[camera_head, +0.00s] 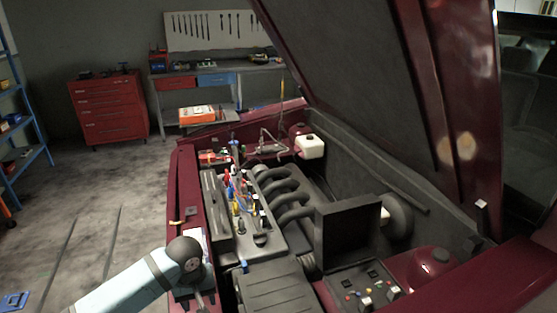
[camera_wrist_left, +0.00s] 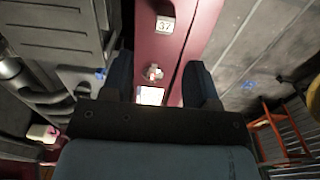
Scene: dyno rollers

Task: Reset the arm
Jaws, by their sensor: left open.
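My left arm (camera_head: 130,285) comes in from the lower left in the head view and ends in a dark rounded wrist over the dark red car's front edge. The fingers cannot be made out clearly there. In the left wrist view my left gripper (camera_wrist_left: 160,88) has its two dark blue fingers spread apart with nothing held between them. Beyond them is the red car edge (camera_wrist_left: 180,50) with a small red-and-grey knob (camera_wrist_left: 153,73), a bright white patch (camera_wrist_left: 151,95) and a tag reading 37 (camera_wrist_left: 165,25). My right gripper is not in view.
The open engine bay holds a black engine (camera_head: 285,190), coloured parts and a white reservoir (camera_head: 310,146), under the raised hood (camera_head: 390,80). A red tool cabinet (camera_head: 108,108), workbench (camera_head: 215,78) and blue shelf (camera_head: 30,150) stand behind. The floor at left (camera_head: 85,205) is mostly clear.

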